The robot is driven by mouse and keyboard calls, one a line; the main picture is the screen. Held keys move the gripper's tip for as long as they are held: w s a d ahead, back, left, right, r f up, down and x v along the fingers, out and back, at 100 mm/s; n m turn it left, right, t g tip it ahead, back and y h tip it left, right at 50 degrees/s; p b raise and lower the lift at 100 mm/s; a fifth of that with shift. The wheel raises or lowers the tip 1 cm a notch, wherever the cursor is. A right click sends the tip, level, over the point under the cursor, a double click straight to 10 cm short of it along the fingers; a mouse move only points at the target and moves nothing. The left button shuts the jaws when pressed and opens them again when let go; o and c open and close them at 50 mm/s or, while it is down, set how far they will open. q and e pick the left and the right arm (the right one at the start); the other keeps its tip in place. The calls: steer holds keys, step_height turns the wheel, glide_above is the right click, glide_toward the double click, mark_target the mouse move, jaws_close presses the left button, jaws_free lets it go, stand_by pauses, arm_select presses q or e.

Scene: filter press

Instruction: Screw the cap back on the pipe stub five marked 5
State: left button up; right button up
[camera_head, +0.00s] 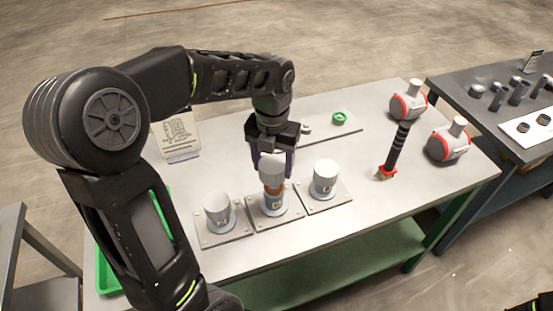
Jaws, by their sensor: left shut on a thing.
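Three pipe stubs stand in a row on square plates on the table. The middle stub (275,207) shows a copper-coloured threaded band below a pale grey cap (271,167). Its mark is too small to read surely. My left gripper (272,165) points down over this stub, shut on the cap. The cap is upright and in line with the stub, at the top of the thread; I cannot tell whether the threads are engaged. The left stub (220,219) and right stub (324,187) wear white caps.
A black-handled tool with a red end (396,150) and two white-and-red fittings (406,103) (448,142) stand on the right. A green ring (339,118) lies behind. A printed card (177,136) stands back left. The table's front right is clear.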

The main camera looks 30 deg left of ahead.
arm_select(q)
steer(key=shift+w+f+n, duration=0.1)
steer(key=shift+w+n, duration=0.05)
steer(key=shift+n, duration=0.15)
steer(key=n+b, duration=0.1)
steer(key=n, duration=0.3)
steer(key=shift+n, duration=0.3)
steer(key=n+b, duration=0.1)
steer(key=n, duration=0.5)
steer(key=shift+n+b, duration=0.4)
steer(key=n+b, duration=0.1)
steer(key=n, duration=0.6)
steer(key=n+b, duration=0.1)
steer(key=n, duration=0.2)
steer(key=shift+n, duration=0.3)
steer(key=shift+f+n, duration=0.25)
steer(key=shift+n, duration=0.55)
step_height(320, 180, down, 6)
steer(key=b, duration=0.5)
steer(key=shift+f, duration=0.15)
steer(key=shift+d+f, duration=0.1)
steer(key=shift+f, duration=0.15)
steer(key=shift+c, duration=1.4)
